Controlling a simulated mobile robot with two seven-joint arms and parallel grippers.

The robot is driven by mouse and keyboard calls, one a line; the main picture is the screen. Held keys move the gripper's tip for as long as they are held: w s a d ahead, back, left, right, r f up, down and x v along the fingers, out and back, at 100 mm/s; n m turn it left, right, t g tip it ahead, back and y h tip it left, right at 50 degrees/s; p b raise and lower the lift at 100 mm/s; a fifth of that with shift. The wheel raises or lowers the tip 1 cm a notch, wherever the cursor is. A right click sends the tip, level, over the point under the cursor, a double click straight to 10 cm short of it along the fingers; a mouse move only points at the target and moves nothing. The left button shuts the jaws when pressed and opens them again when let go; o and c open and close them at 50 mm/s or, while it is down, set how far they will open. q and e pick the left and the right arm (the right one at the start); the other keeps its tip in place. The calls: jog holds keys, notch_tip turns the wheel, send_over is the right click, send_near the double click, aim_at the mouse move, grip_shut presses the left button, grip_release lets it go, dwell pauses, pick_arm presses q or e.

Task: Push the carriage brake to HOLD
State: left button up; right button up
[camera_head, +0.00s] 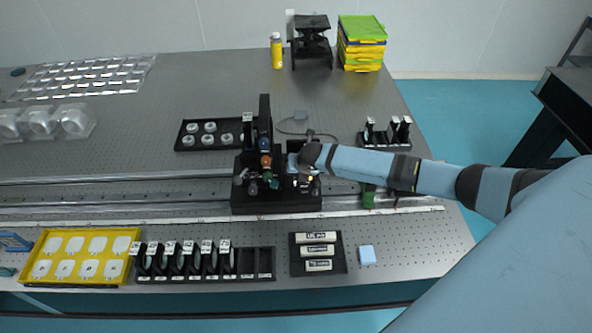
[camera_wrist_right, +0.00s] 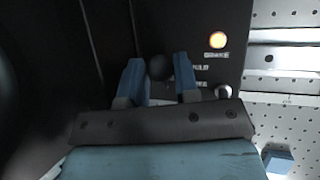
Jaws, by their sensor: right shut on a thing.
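The carriage (camera_head: 275,203) is a black block on the long rail across the table. It bears several upright optics and small knobs. In the right wrist view a round black knob (camera_wrist_right: 159,67), seemingly the brake's, stands before the carriage's dark panel (camera_wrist_right: 215,15). My right gripper (camera_wrist_right: 160,78) has its two blue fingers on either side of this knob and is shut on it. Partly covered white lettering shows beside the right finger, the upper line ending in "OLD". In the head view my right gripper (camera_head: 294,163) is at the carriage's right side. My left gripper is out of view.
A black tray with round parts (camera_head: 208,135) is behind left of the carriage, a holder rack (camera_head: 385,146) behind right. A yellow tray (camera_head: 37,245), a slotted rack (camera_head: 205,277) and a labelled black tray (camera_head: 338,262) lie in front.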

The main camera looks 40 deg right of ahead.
jog(key=o, duration=0.9)
jog(key=b+v, duration=0.1)
jog(key=v, duration=1.2)
jog(key=shift+s+r+b, duration=0.15)
jog(key=shift+r+b, duration=0.2)
jog(key=shift+b, duration=0.05)
